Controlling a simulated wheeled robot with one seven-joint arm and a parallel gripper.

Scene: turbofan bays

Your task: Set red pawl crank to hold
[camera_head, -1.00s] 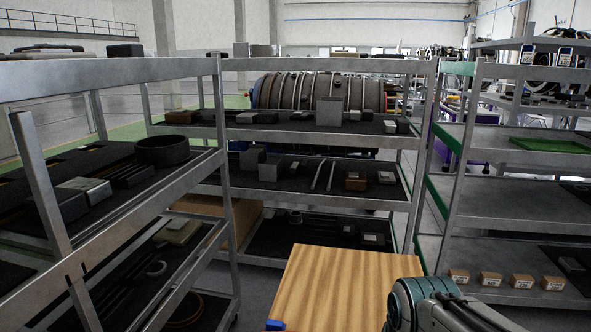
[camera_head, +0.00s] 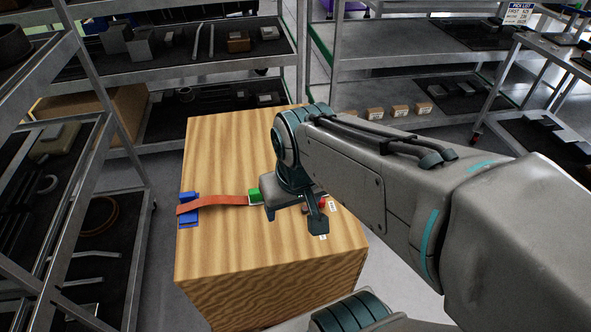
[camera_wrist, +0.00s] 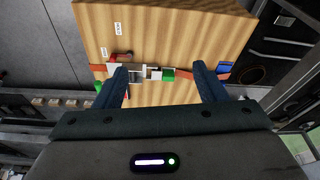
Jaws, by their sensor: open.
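The red pawl crank (camera_wrist: 122,56) shows as a small red lever on the metal ratchet, beside the left finger in the wrist view. In the head view a red part (camera_head: 322,203) shows just right of my gripper, which hides most of the ratchet. Two white labels (camera_wrist: 118,28) (camera_wrist: 104,50) lie on the wood near the crank; their text is too small to read. A green block (camera_wrist: 168,75) sits on the orange strap (camera_head: 225,201). My gripper (camera_wrist: 159,67) is open and empty above the strap and ratchet, its fingers spread apart.
The wooden crate (camera_head: 225,150) bears the strap, with a blue bracket (camera_head: 188,211) at its left edge. Metal shelving (camera_head: 125,165) stands close on the left, and more shelves (camera_head: 400,72) stand behind. Grey floor shows around the crate.

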